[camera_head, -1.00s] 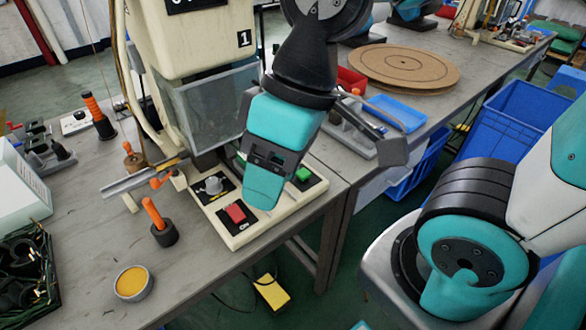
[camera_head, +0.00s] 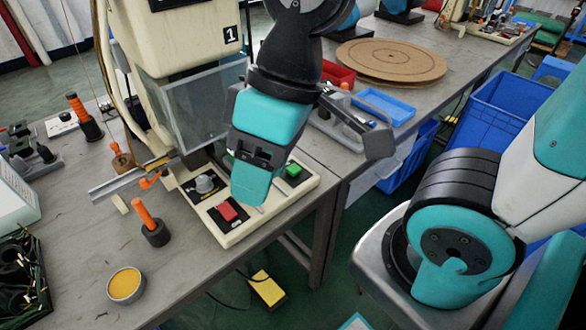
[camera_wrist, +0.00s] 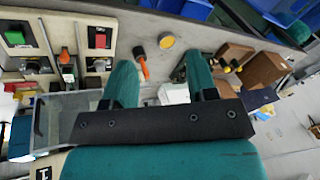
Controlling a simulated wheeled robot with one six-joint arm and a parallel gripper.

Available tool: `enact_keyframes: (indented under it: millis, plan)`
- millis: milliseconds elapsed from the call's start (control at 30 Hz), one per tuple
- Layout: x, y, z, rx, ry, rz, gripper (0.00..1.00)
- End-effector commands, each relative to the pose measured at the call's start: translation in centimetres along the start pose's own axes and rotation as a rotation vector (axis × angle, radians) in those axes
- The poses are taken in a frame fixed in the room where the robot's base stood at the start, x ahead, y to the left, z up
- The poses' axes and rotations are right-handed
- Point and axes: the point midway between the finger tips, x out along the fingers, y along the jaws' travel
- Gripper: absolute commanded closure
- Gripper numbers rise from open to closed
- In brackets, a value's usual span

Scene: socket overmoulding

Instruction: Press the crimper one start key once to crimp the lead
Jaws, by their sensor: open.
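Crimper one (camera_head: 190,50) is the cream machine with the "1" label and a clear guard. Its control box (camera_head: 262,235) lies in front, with a green key (camera_head: 293,169), a red key (camera_head: 228,211) and a grey knob (camera_head: 205,183). My gripper (camera_head: 250,188) hangs over the box between the red and green keys, hiding part of it. I cannot tell its height. In the wrist view my gripper (camera_wrist: 160,78) is open and empty between two teal fingers. There the green key (camera_wrist: 17,33) and red key (camera_wrist: 100,38) lie at the upper left, beyond the fingertips.
An orange-handled tool (camera_head: 146,216) in a black holder and a dish of yellow stuff (camera_head: 126,285) stand left of the box. A grey tool tray (camera_head: 345,135) and a round brown board (camera_head: 390,62) lie behind. Blue bins (camera_head: 495,110) stand at the right.

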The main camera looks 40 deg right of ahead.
Motion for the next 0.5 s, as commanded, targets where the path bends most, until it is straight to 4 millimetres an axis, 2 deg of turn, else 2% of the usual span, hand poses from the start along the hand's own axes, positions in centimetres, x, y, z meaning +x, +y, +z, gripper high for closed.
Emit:
enact_keyframes:
  millis: [133,300,367,500]
  plan:
    - [0.00,0.00,0.00,0.000,0.000,0.000,0.50]
    - [0.00,0.00,0.00,0.000,0.000,0.000,0.89]
    - [0.00,0.00,0.00,0.000,0.000,0.000,1.00]
    - [0.00,0.00,0.00,0.000,0.000,0.000,1.00]
